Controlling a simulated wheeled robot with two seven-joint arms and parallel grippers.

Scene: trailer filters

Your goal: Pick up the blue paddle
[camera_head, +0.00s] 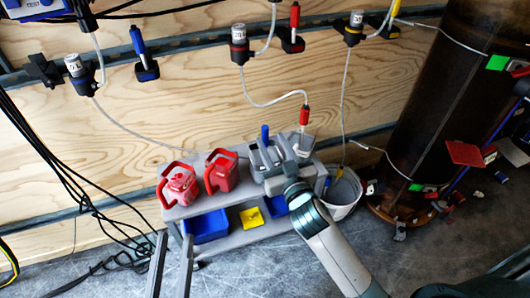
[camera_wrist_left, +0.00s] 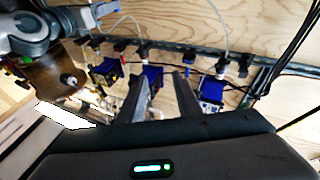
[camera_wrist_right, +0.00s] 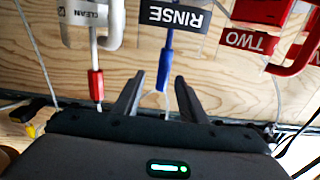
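Another blue-handled piece (camera_head: 138,40) sits in a dark-and-blue wall holder; I cannot tell which is the paddle. My right gripper (camera_head: 268,160) is at the bench's right part. Its fingers (camera_wrist_right: 158,82) are open, with the blue handle appearing between them and gaps beside it. My left gripper (camera_head: 172,240) is open and empty at the lower left; its fingers also show in the left wrist view (camera_wrist_left: 165,80).
Two red jugs (camera_head: 180,186) (camera_head: 220,172) stand on the grey bench (camera_head: 208,203). Blue bins (camera_head: 208,226) lie below. A white bucket (camera_head: 343,192) and brown drum (camera_head: 440,100) stand right. Cables hang left.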

